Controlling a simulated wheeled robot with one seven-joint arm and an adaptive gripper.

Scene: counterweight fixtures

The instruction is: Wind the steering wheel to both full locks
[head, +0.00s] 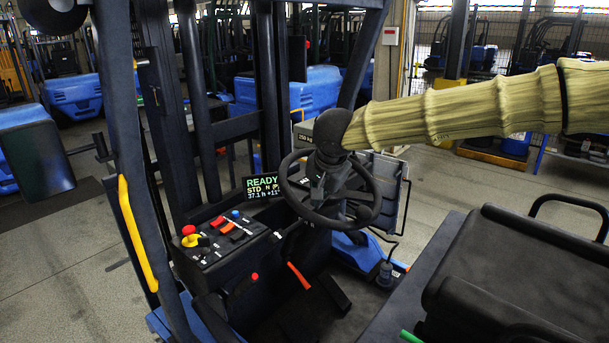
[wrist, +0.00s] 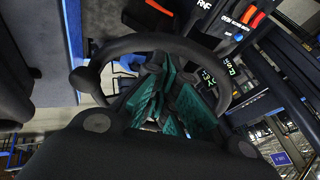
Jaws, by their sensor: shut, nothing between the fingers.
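The black steering wheel (head: 370,212) stands on the truck's column, its rim clear of the floor and seat. My gripper (head: 318,194) is shut and empty over the wheel's middle, inside the rim as seen from the head; whether it touches the wheel cannot be told. In the wrist view the wheel rim (wrist: 150,42) arches across the picture, with a rounded lump like a knob (wrist: 84,79) at its left. My dark gripper body fills the bottom there, with teal-tinted finger parts in front of the wheel's middle. A display (head: 262,187) reads READY, STD N (P), 37.1 ft and +11°.
A side console (head: 225,240) with coloured buttons and levers lies left of the wheel. Mast posts (head: 195,95) and a yellow grab handle (head: 137,232) stand farther left. The black seat (head: 510,265) is at the lower right. Blue machines (head: 85,95) stand behind.

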